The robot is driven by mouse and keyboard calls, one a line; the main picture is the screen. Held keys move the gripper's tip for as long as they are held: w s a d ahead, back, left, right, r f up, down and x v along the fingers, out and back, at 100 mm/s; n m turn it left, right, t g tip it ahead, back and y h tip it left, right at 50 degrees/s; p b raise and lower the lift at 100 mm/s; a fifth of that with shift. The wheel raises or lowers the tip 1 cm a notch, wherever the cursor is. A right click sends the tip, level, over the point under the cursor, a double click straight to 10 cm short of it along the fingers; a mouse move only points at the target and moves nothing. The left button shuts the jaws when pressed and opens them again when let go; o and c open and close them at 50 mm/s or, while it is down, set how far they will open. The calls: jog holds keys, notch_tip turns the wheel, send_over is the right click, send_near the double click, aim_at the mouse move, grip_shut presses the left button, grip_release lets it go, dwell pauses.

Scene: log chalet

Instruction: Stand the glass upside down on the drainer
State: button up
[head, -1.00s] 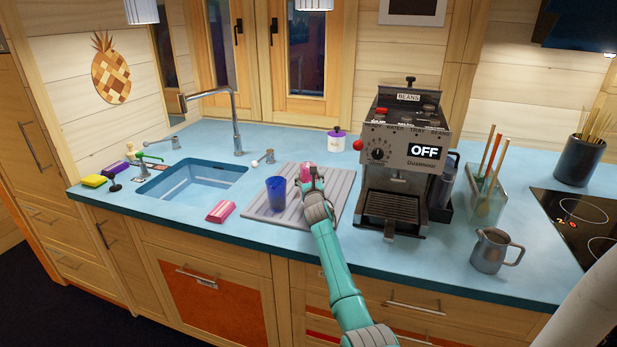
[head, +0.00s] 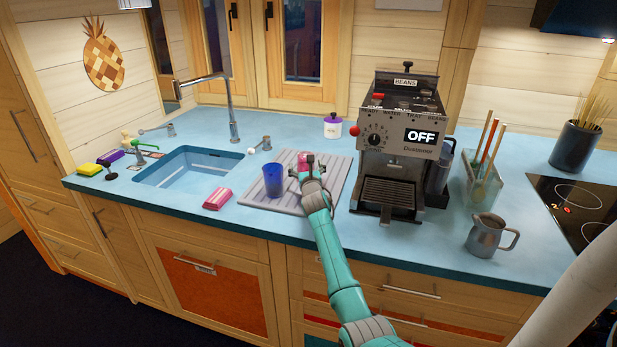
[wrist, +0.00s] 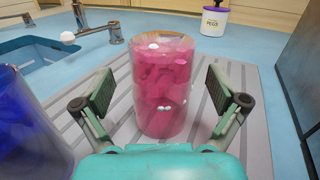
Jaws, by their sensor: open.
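A pink see-through glass (wrist: 165,85) stands on the grey ridged drainer (wrist: 240,125) in the wrist view. I cannot tell for sure which end is up. My gripper (wrist: 160,91) is open, with one finger on each side of the pink glass and a visible gap at both. In the head view the pink glass (head: 303,157) is mostly hidden behind my gripper (head: 312,170). A dark blue glass (head: 274,180) stands on the left part of the drainer (head: 268,203). The blue glass (wrist: 28,125) is left of my gripper in the wrist view, cut off by the frame.
A coffee machine (head: 398,150) stands close right of the drainer. A pink-and-white packet (head: 217,199) and the sink (head: 190,168) are to the left. A purple-lidded jar (head: 332,127) is behind. A metal jug (head: 489,236) stands at front right.

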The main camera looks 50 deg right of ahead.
jog(key=v, duration=1)
jog(key=shift+s+a, duration=0.2)
jog(key=shift+s, duration=0.05)
dwell(0.3)
